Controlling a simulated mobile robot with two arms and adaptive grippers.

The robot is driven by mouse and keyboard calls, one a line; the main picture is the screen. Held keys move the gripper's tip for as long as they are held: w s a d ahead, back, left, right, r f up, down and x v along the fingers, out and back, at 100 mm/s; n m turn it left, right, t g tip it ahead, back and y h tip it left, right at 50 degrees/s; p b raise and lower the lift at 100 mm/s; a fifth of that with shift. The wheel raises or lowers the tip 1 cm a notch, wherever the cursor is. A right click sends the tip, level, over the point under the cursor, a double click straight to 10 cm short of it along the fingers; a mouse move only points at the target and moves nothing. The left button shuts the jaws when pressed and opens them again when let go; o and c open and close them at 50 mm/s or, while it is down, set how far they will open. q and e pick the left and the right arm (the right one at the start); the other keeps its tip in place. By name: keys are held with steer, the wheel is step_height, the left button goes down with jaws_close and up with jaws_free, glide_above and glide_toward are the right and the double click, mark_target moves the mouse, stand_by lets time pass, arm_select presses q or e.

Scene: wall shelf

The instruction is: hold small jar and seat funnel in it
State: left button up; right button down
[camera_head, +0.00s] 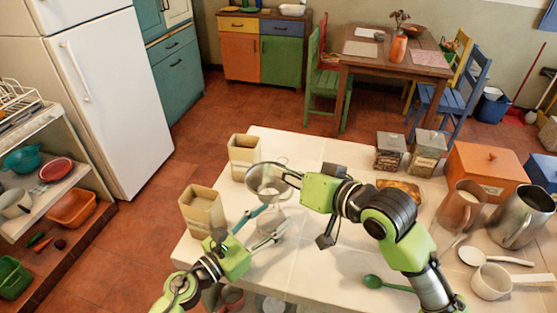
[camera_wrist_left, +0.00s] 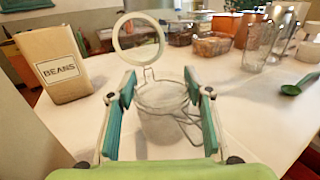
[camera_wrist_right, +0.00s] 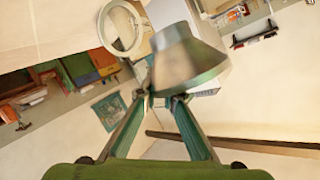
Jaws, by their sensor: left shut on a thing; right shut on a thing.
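The clear glass small jar (camera_wrist_left: 160,98) stands upright between the fingers of my left gripper (camera_wrist_left: 162,105) in the left wrist view. Its round lid (camera_wrist_left: 138,38) hangs open on a wire hinge at the far side. In the head view the jar (camera_head: 270,222) is over the near left of the table, with my left gripper (camera_head: 262,224) shut around it. My right gripper (camera_head: 292,174) is shut on the edge of the grey metal funnel (camera_head: 267,180), which appears beyond the jar and apart from it. The funnel (camera_wrist_right: 187,62) fills the middle of the right wrist view. The funnel is not visible in the left wrist view.
A beans carton (camera_wrist_left: 60,68) stands left of the jar, and another carton (camera_head: 243,152) is behind it. Storage jars (camera_head: 390,152), an orange box (camera_head: 487,168), metal pitchers (camera_head: 520,218) and a green spoon (camera_head: 385,283) occupy the right side of the white table (camera_head: 320,268).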

steer(key=shift+s+d+f, duration=0.1)
steer(key=shift+d+f, duration=0.05)
steer(key=shift+f, duration=3.65)
steer(key=shift+d+f, duration=0.15)
steer(key=shift+f, duration=0.5)
steer(key=shift+d+f, duration=0.25)
steer(key=shift+d, duration=0.05)
steer(key=shift+s+f, duration=0.2)
steer(key=shift+f, duration=0.05)
steer(key=shift+s+a+f, duration=0.15)
steer(key=shift+f, duration=0.1)
steer(key=c, duration=2.2)
jaws_free()
steer(key=shift+c, duration=0.2)
steer(key=shift+o, duration=0.5)
steer(key=shift+a, duration=0.1)
steer(key=shift+r, duration=0.1)
